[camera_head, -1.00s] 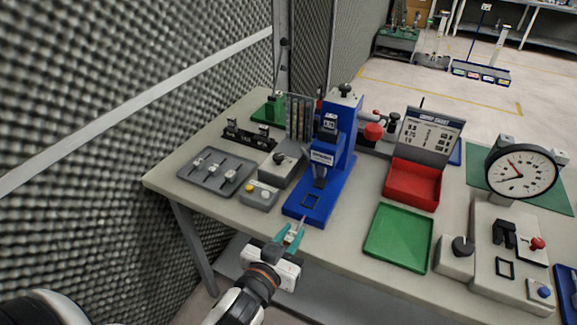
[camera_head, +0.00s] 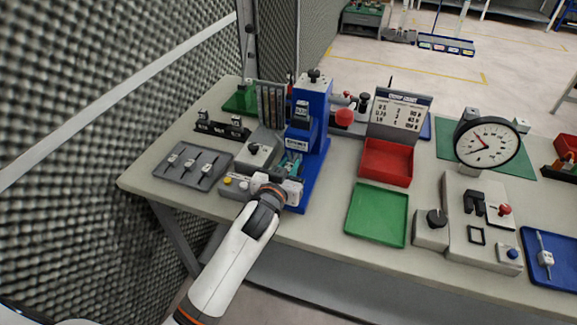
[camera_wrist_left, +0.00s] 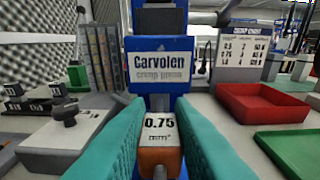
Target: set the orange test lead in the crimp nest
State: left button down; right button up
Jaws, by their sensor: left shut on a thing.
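My left gripper (camera_head: 291,165) reaches in over the front of the blue crimp press (camera_head: 312,100). In the left wrist view its teal fingers (camera_wrist_left: 160,135) are shut on the orange test lead (camera_wrist_left: 159,158), an orange block with a white "0.75 mm²" label on top. The press (camera_wrist_left: 158,20), labelled "Carvolen crimp press", stands straight ahead of the lead. The crimp nest on the press base is hidden by my gripper and wrist, so I cannot tell whether the lead touches it. My right gripper is not in view.
Left of the press are a grey tray (camera_head: 171,176) with several leads, a grey box with a black knob (camera_head: 254,148) and a small button box (camera_head: 229,187). A green tray (camera_head: 377,214) and a red bin (camera_head: 386,162) stand to the right. A dial gauge (camera_head: 488,145) is farther right.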

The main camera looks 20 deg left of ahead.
pick_arm(q)
jog(key=shift+r+p, duration=0.15)
jog(key=shift+p, duration=0.2)
jog(key=shift+f+b, duration=0.65)
jog(key=shift+f, duration=0.15)
jog(key=shift+f+b, duration=0.95)
jog(key=shift+f, duration=0.55)
jog(key=shift+f, duration=0.7)
jog(key=c, duration=1.2)
grip_release()
jog(key=shift+o, duration=0.2)
jog(key=shift+s, duration=0.1)
jog(key=s, duration=0.4)
jog(key=s+r+b, duration=0.1)
jog(key=s, duration=0.2)
jog(key=s+r, duration=0.1)
jog(key=s, duration=0.3)
jog(key=shift+s+a, duration=0.2)
jog(key=shift+s, duration=0.15)
